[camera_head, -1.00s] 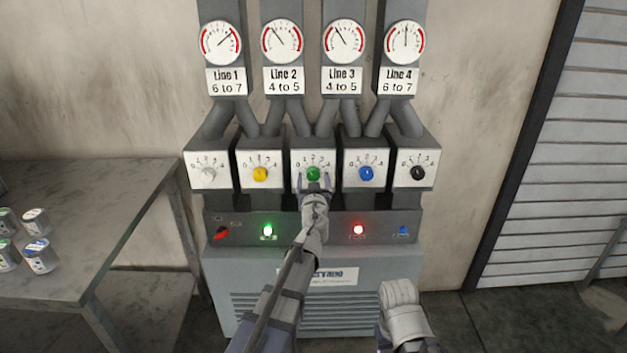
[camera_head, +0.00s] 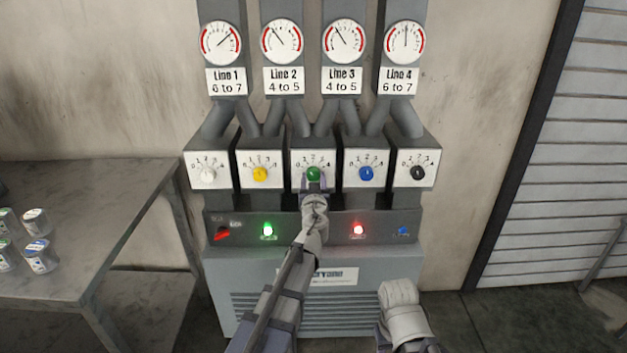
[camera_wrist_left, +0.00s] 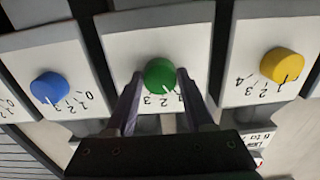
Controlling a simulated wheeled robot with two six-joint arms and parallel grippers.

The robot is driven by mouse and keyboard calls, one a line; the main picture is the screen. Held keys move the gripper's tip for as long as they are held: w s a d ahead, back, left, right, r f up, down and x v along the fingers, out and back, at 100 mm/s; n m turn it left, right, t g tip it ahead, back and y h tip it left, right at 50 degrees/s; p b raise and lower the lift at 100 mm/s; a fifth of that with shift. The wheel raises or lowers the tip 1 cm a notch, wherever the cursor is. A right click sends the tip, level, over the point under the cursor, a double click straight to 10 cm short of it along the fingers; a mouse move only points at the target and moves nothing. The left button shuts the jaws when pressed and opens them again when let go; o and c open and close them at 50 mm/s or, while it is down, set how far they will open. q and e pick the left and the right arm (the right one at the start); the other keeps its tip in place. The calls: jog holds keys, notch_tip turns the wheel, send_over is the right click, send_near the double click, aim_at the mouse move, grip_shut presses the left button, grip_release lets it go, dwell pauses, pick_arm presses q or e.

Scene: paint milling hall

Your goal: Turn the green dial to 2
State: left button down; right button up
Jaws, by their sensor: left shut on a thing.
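The green dial (camera_head: 313,174) sits in the middle of a row of dials, on a white plate marked 0 to 4. My left gripper (camera_head: 314,184) reaches it from below and is shut on it. In the left wrist view the picture is upside down, and the green dial (camera_wrist_left: 160,74) lies between the two fingers (camera_wrist_left: 160,82). The fingers hide part of the scale.
A white dial (camera_head: 208,174), yellow dial (camera_head: 260,174), blue dial (camera_head: 366,174) and black dial (camera_head: 417,173) flank it closely. Below are a red switch (camera_head: 221,235), a green lamp (camera_head: 268,230) and a red lamp (camera_head: 358,230). A table (camera_head: 90,220) with cans stands left.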

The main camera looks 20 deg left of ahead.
pick_arm(q)
jog(key=shift+m, duration=2.8)
jog(key=shift+c, duration=1.4)
grip_release()
jog(key=v, duration=0.7)
jog(key=shift+s, duration=0.4)
jog(key=shift+d, duration=0.1)
